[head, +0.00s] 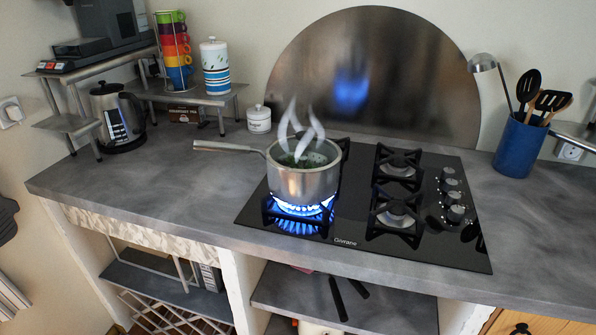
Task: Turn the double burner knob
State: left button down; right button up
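The black gas hob (350,243) is set in the grey counter. Its several silver knobs (452,196) stand in a row along the right side; their exact settings are too small to tell. The front left burner (301,207) burns with a blue flame. A steel saucepan (303,181) sits over that flame, its handle pointing left, with green contents and steam above. The burners right of the pan (397,214) show no flame. Neither of my grippers is in view.
A kettle (119,118), metal shelves and a small white jar (259,119) stand at the left. The counter left of the pan and at the front right is clear.

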aim_at(453, 197)
jog(key=k+l, duration=0.6)
jog(key=l, duration=0.15)
jog(key=z, duration=1.55)
